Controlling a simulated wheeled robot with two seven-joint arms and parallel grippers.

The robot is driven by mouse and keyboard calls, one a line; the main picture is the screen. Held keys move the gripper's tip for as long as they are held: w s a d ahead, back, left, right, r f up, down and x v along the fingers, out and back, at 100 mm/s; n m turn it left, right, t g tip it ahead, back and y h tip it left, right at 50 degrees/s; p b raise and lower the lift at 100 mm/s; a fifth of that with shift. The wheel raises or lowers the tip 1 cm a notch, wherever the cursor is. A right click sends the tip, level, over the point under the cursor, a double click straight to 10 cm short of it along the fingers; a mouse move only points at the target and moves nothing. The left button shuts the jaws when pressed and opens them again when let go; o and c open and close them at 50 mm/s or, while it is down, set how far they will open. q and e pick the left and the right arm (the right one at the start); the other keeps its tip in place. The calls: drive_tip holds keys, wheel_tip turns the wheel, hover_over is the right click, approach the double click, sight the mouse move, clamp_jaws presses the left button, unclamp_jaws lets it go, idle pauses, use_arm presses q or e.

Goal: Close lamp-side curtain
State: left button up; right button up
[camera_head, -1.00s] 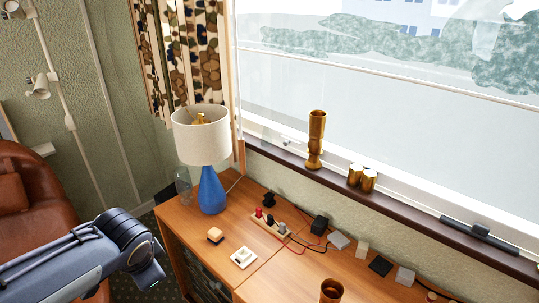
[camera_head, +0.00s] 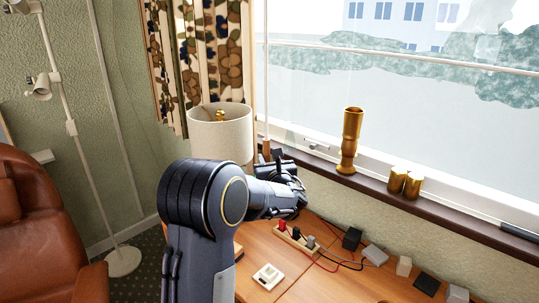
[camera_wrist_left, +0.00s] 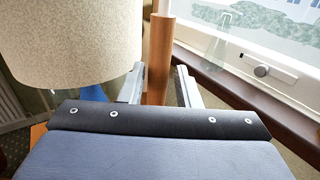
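The patterned curtain (camera_head: 205,60) hangs bunched at the left side of the window, behind the lamp. The lamp's cream shade (camera_head: 220,135) also shows at the left of the left wrist view (camera_wrist_left: 70,40). A thin pull rod (camera_head: 265,70) hangs at the curtain's right edge; its wooden handle shows in the left wrist view (camera_wrist_left: 159,50). My left gripper (camera_head: 278,160) is beside the lamp shade, near the rod's lower end. Its fingers (camera_wrist_left: 160,78) are apart, with the handle lined up between them; contact cannot be told. My arm hides the lamp base in the head view. My right gripper is not in view.
The window sill (camera_head: 380,188) holds a tall gold vase (camera_head: 350,140) and gold cups (camera_head: 404,182). The wooden cabinet top (camera_head: 320,287) carries a power strip, cables and small blocks. A brown leather chair (camera_head: 35,230) and a white floor lamp stand left.

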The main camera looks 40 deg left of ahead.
use_arm(q)
drive_tip(key=x, duration=0.4)
drive_tip(key=shift+a, duration=0.1)
clamp_jaws()
